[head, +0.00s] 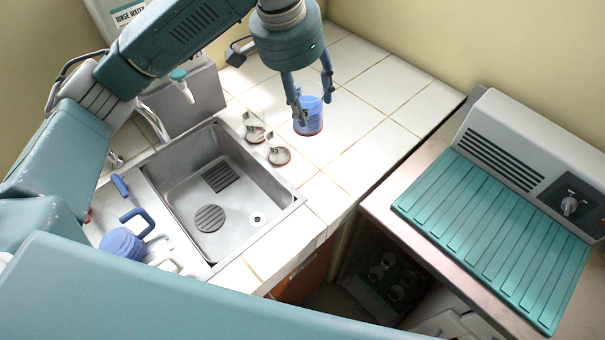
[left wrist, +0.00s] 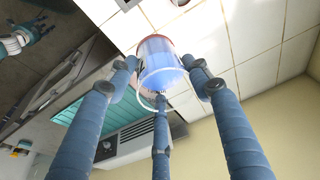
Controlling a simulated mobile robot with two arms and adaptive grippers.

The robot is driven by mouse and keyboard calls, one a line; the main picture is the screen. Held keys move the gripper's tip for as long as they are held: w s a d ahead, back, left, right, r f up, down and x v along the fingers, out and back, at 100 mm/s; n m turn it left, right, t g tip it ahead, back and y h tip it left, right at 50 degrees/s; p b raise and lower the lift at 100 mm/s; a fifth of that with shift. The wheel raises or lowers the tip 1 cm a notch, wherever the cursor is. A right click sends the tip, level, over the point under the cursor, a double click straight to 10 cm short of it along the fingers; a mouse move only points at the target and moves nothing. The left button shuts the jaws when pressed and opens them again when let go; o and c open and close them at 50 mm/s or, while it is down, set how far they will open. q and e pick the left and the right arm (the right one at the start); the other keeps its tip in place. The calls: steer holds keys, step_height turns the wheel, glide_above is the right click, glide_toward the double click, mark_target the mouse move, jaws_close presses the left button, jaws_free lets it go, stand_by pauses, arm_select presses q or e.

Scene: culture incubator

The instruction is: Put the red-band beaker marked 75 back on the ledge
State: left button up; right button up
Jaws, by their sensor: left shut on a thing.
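My left gripper (head: 311,96) is shut on a clear beaker (head: 309,118) with blue contents and a red band at its base. The beaker is upright over the white tiled counter; I cannot tell whether its base touches the tiles. In the left wrist view the fingers (left wrist: 165,80) close around the beaker (left wrist: 160,62). No number is readable on it. Two more clear red-based beakers, one (head: 254,131) and another (head: 278,154), stand on the tiles beside the sink. In the left wrist view, what looks like my right gripper (left wrist: 28,36) shows small at the upper left; its jaw state is unclear.
A steel sink (head: 278,202) lies left of the held beaker. Blue brushes or scrubbers (head: 122,243) lie on its left side. A grey appliance with a ribbed teal top (head: 490,230) stands on the right bench, across a gap. The tiles (head: 375,150) right of the beaker are clear.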

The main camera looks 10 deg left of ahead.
arm_select(q)
step_height(320, 180, down, 20)
steer(key=p, duration=0.3)
steer(key=shift+d, duration=0.1)
steer(key=shift+s, duration=0.1)
steer(key=o, duration=1.4)
steer(key=shift+f, duration=0.1)
steer(key=shift+r, duration=0.5)
steer(key=b+v, duration=0.1)
steer(key=v, duration=1)
steer(key=shift+r+b, duration=0.15)
steer(key=shift+b, duration=0.15)
steer(key=shift+s, duration=0.15)
